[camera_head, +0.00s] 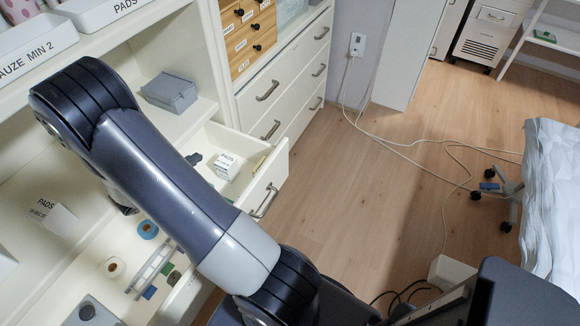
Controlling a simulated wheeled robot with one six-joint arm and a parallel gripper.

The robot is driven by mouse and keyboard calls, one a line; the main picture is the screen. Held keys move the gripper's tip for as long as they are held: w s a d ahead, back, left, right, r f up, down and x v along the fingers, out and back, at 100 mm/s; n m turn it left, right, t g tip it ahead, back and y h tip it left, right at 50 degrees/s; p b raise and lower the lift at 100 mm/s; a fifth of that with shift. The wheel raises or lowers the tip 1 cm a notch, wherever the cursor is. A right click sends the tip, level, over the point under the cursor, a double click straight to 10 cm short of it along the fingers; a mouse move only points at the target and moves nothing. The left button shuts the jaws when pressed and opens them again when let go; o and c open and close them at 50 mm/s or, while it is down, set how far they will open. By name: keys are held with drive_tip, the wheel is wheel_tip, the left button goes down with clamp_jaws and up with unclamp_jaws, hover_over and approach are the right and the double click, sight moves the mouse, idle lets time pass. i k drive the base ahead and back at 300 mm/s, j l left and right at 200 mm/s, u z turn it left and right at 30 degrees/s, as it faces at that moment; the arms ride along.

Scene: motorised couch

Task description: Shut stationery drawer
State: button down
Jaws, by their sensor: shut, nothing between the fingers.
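A white drawer (272,186) with a metal bar handle stands pulled out at the middle of the cabinet. It holds a small white printed box (227,164), a thin yellow item (260,163) and a dark object partly behind my arm. A second open drawer (186,297) at lower left holds tape rolls, a pale ruler-like strip and small green and blue pieces. I cannot tell for sure which one is the stationery drawer. My arm crosses in front of both and hides parts of them. My gripper is not visible; it is hidden behind the arm or out of frame.
A grey box (170,92) sits on a shelf above the open drawers. Closed drawers (287,85) stand to the right. The wooden floor (370,195) is mostly clear, with white cables (440,145) across it. A white-covered couch (552,190) stands at right.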

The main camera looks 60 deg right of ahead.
sight(143, 296)
drive_tip(key=k+l, duration=0.65)
drive_tip(key=k, duration=0.2)
